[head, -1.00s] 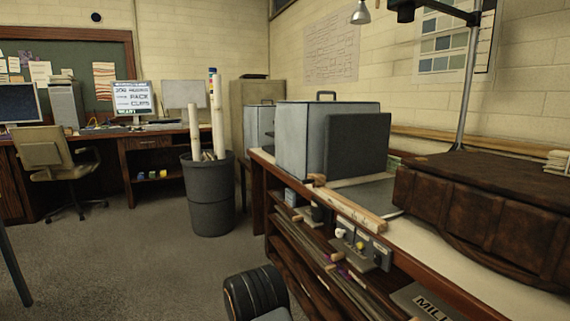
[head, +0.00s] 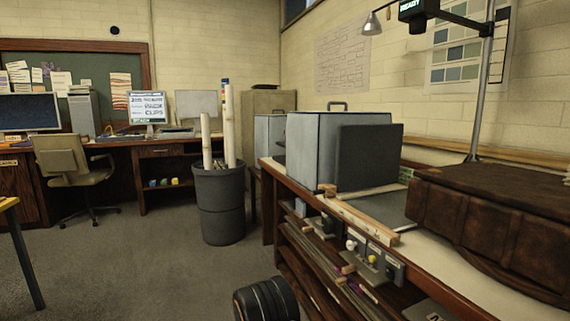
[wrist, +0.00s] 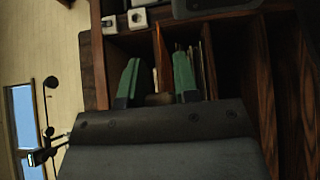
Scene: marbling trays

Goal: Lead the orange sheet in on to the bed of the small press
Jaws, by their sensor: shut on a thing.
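The orange sheet (wrist: 160,48) shows in the wrist view as a thin strip seen edge-on. My gripper (wrist: 157,85) has two green fingers, one on each side of the strip, and is shut on the sheet's near end. The sheet's far end reaches toward the bench compartments. In the head view neither the sheet nor my gripper shows. A flat grey plate (head: 384,207) lies on the right bench, with a wooden rail along its front and a dark upright panel behind. I cannot tell for sure whether this is the small press's bed.
A grey box (head: 312,150) with a handle stands on the right bench. A large brown leather-like case (head: 485,215) sits nearer on it. Knobs and shelves line the bench's front. A dark bin (head: 218,215) with rolls stands left of it. Open carpet (head: 130,265) lies to the left.

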